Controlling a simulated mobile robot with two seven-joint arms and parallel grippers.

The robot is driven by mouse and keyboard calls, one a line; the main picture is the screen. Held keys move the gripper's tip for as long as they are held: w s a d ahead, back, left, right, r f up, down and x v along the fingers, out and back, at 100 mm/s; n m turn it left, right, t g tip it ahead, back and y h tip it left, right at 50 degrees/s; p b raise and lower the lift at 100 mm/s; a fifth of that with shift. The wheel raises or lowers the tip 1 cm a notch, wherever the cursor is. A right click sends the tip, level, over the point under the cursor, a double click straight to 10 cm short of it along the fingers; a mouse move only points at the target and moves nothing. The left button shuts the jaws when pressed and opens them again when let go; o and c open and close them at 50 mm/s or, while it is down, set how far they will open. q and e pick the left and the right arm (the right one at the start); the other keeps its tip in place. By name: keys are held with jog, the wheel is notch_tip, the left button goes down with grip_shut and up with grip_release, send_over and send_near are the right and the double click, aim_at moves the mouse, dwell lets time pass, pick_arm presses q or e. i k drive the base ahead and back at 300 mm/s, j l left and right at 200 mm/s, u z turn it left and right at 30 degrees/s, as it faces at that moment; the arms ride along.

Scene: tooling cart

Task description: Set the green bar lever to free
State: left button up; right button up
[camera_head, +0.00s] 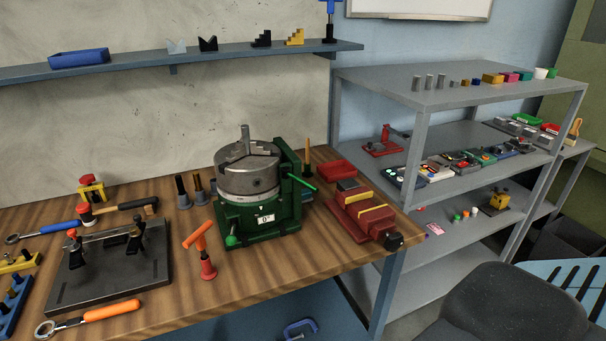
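A dark green indexing fixture (258,215) stands on the wooden bench, with a grey three-jaw chuck (247,172) on top. A thin bright green bar lever (303,183) sticks out from the right side of its upright and slopes down to the right. I cannot read any free or locked marking beside the lever. A small white label (265,219) is on the front of the base, and a green-tipped handle (232,240) is at its lower left. Neither of my grippers is in view.
A red vise (362,211) stands close to the right of the fixture, below the lever. A dark plate (110,268) with clamps lies further left. A grey shelf unit (450,93) is behind right.

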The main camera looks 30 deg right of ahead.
aim_at(286, 173)
jog(key=z, duration=1.1)
